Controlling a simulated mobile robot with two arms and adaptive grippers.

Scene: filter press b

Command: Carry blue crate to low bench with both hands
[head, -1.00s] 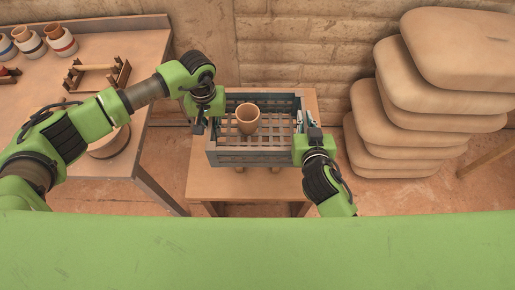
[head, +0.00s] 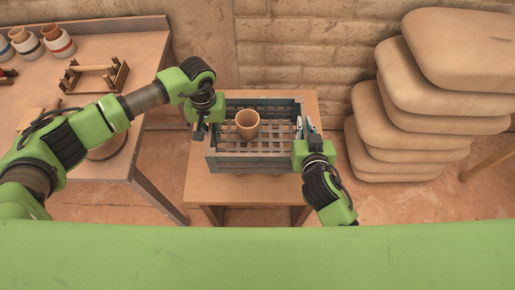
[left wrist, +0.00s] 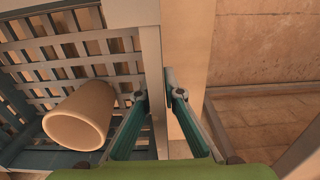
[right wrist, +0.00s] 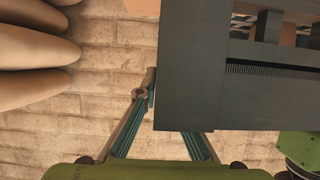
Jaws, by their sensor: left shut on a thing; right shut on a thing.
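The blue-grey slatted crate (head: 250,162) is level over the low wooden bench (head: 245,190); I cannot tell if its base touches the top. A tan clay cup (head: 247,124) stands inside it, and the cup also shows in the left wrist view (left wrist: 80,115). My left gripper (head: 201,132) is shut on the crate's left wall, with the wall (left wrist: 152,50) between its fingers. My right gripper (head: 301,140) is shut on the right wall. In the right wrist view the crate wall (right wrist: 195,80) hides one fingertip.
A wooden table (head: 110,135) on the left holds striped jars (head: 55,40) and a small wooden rack (head: 95,75). A tall stack of tan sacks (head: 420,110) stands close on the right. A brick wall (head: 300,50) is behind the bench. Bare bench top shows in front of the crate.

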